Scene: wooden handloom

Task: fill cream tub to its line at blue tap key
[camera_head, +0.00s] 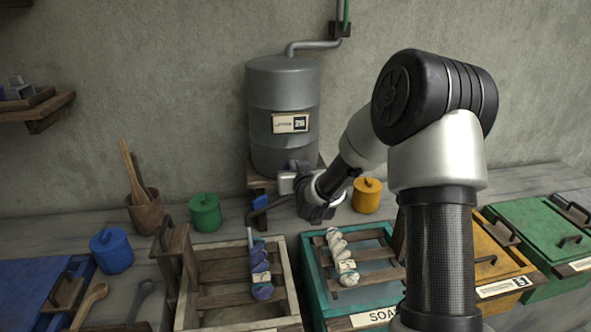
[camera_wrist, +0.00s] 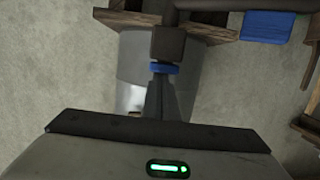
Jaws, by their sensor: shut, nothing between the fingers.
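The cream tub (camera_head: 293,287) stands below the drum, with a wooden rack and a blue-purple skein (camera_head: 261,270) across it. A dark spout pipe (camera_head: 268,207) ends above its back edge. A thin pale-blue strip hangs under the spout, perhaps running water. The tub's line and water level cannot be made out. My gripper (camera_wrist: 163,88) is shut and empty. In the wrist view its fingertips are close to a blue band, possibly the blue tap key (camera_wrist: 165,68), under a brown valve block; contact cannot be told. In the head view my arm hides the fingertips.
A grey drum (camera_head: 283,105) sits on a shelf behind. A teal soap tub (camera_head: 313,287) with a white skein is right of the cream tub. Green (camera_head: 204,212), blue (camera_head: 111,250) and yellow (camera_head: 366,195) pots stand around. My arm covers the right middle.

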